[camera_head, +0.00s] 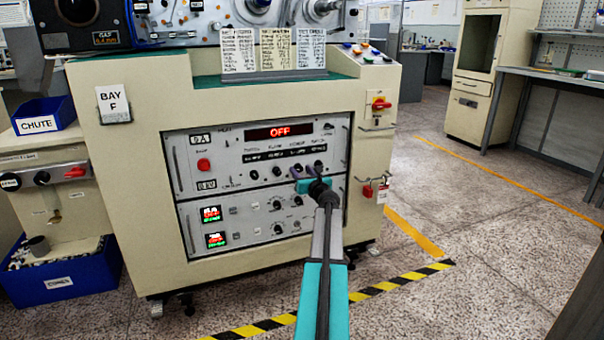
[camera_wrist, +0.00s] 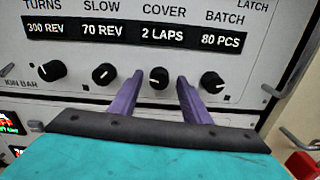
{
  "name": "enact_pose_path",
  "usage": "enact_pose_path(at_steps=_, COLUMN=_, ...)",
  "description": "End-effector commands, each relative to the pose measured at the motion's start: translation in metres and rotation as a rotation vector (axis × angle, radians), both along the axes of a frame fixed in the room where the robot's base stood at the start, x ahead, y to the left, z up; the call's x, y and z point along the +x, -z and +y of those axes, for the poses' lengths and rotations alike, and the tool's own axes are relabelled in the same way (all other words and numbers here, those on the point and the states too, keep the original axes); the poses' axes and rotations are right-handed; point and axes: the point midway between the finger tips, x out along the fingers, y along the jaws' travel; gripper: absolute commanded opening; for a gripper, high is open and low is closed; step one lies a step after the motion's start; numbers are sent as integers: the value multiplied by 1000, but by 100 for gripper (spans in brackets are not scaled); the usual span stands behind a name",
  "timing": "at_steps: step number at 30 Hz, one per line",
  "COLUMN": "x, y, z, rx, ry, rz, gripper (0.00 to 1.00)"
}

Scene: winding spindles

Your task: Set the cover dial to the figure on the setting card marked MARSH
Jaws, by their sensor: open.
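The cover dial (camera_wrist: 158,78) is a small round black knob under the COVER label. Its window (camera_wrist: 163,35) reads 2 LAPS. My gripper (camera_wrist: 160,88) is open, with one purple finger on each side of this dial; I cannot tell whether either touches it. In the head view my gripper (camera_head: 307,174) is at the panel's upper right knobs. Three setting cards, left (camera_head: 238,50), middle (camera_head: 276,49) and right (camera_head: 311,49), stand in a row on top of the machine. Their print is too small to read surely, so I cannot tell which is MARSH.
The turns knob (camera_wrist: 53,71) and slow knob (camera_wrist: 104,74) sit left of the cover dial; the batch knob (camera_wrist: 212,82) is close on its right. Their windows read 300 REV, 70 REV and 80 PCS. The red display (camera_head: 278,131) reads OFF. A handle (camera_head: 347,155) edges the panel.

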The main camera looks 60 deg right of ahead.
Motion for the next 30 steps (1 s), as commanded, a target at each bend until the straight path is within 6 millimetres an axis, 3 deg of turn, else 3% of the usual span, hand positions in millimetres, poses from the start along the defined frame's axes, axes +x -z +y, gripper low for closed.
enact_pose_path(at_steps=8, x=1, y=0, z=0, rx=0, ry=0, rz=0, gripper=43)
enact_pose_path(at_steps=16, x=0, y=0, z=0, rx=0, ry=0, rz=0, gripper=2)
enact_pose_path(at_steps=30, x=-1, y=-3, z=-2, rx=47, ry=4, rz=-34, gripper=2)
